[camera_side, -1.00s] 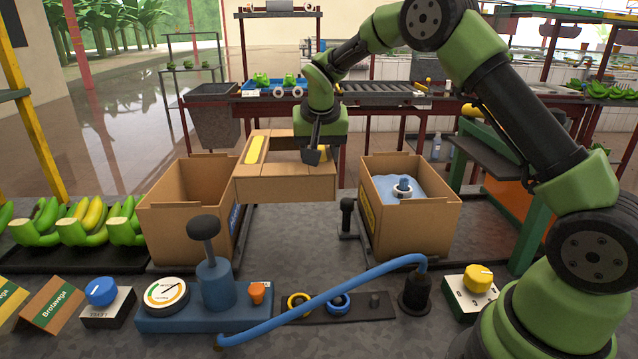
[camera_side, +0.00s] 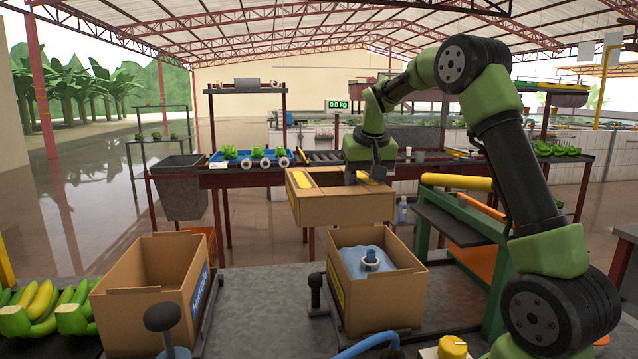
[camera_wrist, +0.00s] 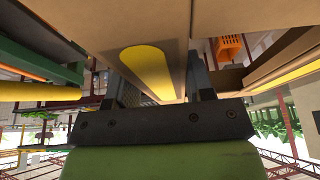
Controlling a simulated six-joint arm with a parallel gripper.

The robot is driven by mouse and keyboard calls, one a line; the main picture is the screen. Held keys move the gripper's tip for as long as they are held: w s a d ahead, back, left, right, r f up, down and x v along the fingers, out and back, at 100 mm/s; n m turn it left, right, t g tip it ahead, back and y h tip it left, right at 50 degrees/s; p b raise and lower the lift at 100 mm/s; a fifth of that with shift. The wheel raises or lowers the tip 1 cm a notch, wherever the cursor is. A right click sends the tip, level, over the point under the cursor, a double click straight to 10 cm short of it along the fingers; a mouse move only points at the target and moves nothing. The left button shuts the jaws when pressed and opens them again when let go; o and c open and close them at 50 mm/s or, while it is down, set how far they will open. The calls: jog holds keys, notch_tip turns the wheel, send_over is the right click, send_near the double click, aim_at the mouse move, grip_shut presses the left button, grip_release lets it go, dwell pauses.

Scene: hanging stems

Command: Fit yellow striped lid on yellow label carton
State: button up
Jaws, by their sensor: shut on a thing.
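The yellow striped lid (camera_side: 345,207) is a brown cardboard cover with a yellow stripe on top at its left end. My gripper (camera_side: 376,172) is shut on the lid near its right side and holds it in the air, roughly level. In the side view the lid appears above the yellow label carton (camera_side: 388,298), toward its far edge, with a gap below it. That carton stands open, with its yellow label on the left wall and a blue bag with a pale ring inside. In the wrist view the lid's yellow stripe (camera_wrist: 148,68) shows between my fingers (camera_wrist: 155,85).
An open, empty-looking carton with a blue label (camera_side: 140,308) stands at left. A black-knobbed post (camera_side: 315,290) rises between the cartons. A green stand (camera_side: 470,235) is close on the right.

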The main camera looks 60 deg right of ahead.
send_over(401, 242)
jog(key=s+a, duration=0.1)
jog(key=a, duration=0.1)
jog(key=shift+a+f, duration=0.15)
jog(key=shift+f, duration=3.1)
jog(key=shift+a+f, duration=0.1)
jog(key=shift+f, duration=3.1)
jog(key=shift+w+f, duration=0.1)
jog(key=shift+f, duration=0.5)
jog(key=o, duration=1.3)
jog(key=shift+r, duration=0.1)
jog(key=shift+r, duration=1.35)
jog(key=shift+r, duration=0.1)
